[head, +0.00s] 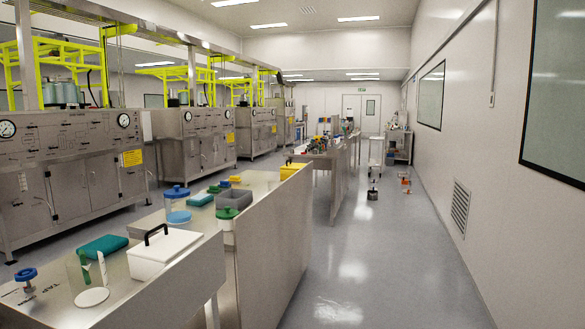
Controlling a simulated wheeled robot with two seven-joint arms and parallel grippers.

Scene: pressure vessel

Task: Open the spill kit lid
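No box carries a label I can read as spill kit. A yellow box (294,171) sits at the far end of the near steel bench; it is small, and I cannot tell how its lid stands. A white box (163,253) with a black handle on top stands nearer, at the bench's right edge, with its lid down. Neither of my grippers shows in the head view.
The steel bench (262,180) also holds a teal case (102,247), a blue-lidded container (178,204), a grey bin (233,197), a green-lidded jar (227,218) and a blue-knobbed item (26,280). Steel cabinets (75,170) line the left.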

